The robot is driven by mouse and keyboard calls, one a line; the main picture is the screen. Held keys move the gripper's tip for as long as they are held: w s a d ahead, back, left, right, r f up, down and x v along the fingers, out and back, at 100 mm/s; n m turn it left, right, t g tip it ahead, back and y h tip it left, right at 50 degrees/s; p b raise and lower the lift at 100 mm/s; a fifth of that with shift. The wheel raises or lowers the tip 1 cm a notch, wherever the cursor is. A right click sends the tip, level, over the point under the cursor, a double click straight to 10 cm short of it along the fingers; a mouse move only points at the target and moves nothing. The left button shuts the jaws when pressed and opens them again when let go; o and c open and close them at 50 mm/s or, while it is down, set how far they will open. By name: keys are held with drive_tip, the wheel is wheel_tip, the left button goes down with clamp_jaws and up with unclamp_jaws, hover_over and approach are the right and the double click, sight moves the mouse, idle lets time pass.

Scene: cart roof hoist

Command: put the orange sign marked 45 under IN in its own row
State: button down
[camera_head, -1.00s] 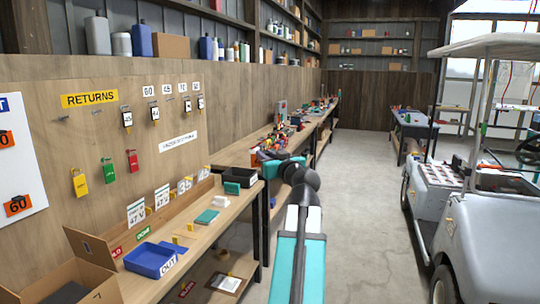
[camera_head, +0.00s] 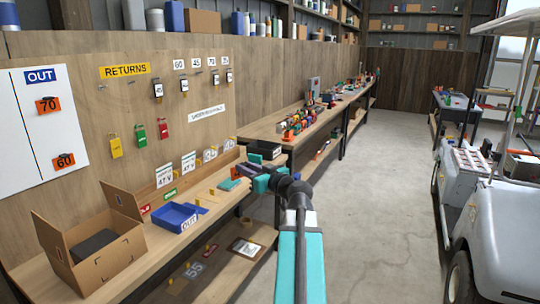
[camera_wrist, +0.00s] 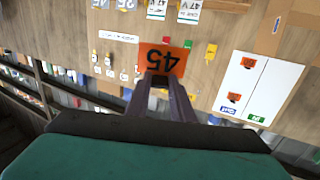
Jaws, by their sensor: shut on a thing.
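My gripper (camera_wrist: 166,80) is shut on the orange sign marked 45 (camera_wrist: 162,58), which appears upside down in the wrist view. The white board (camera_head: 30,125) is on the wall at the far left. It has a blue OUT label (camera_head: 40,76), with orange signs 70 (camera_head: 47,104) and 60 (camera_head: 63,162) below. The wrist view shows the whole board (camera_wrist: 266,88), with a green label (camera_wrist: 257,118) beside the blue one. My gripper is well apart from the board.
The workbench (camera_head: 120,280) runs along the wall below the board, with an open cardboard box (camera_head: 100,262) and a blue tray (camera_head: 172,220). A RETURNS label (camera_head: 124,71) and hanging padlocks are on the wall. A cart (camera_head: 490,210) stands at right; the floor (camera_head: 375,200) between is clear.

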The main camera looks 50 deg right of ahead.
drive_tip(key=w+a+f+n+y, duration=0.2)
drive_tip(key=w+a+f+y, duration=0.15)
drive_tip(key=a, duration=0.35)
drive_tip(key=w+a+f+n+y, duration=0.2)
drive_tip(key=w+a+f, duration=0.2)
drive_tip(key=a+f, duration=0.15)
drive_tip(key=a+f+n+g+y, duration=0.2)
drive_tip(key=a+f+n+y, duration=0.1)
drive_tip(key=a, duration=0.9)
drive_tip(key=a+f+n+g+y, duration=0.2)
drive_tip(key=a+f+y, duration=0.3)
drive_tip(key=a, duration=0.8)
drive_tip(key=a+f+n+g+y, duration=0.3)
drive_tip(key=a+f, duration=0.3)
drive_tip(key=a, duration=0.7)
drive_tip(key=shift+w+n+y, duration=0.25)
drive_tip(key=shift+n+y, duration=0.25)
drive_tip(key=shift+y, duration=0.15)
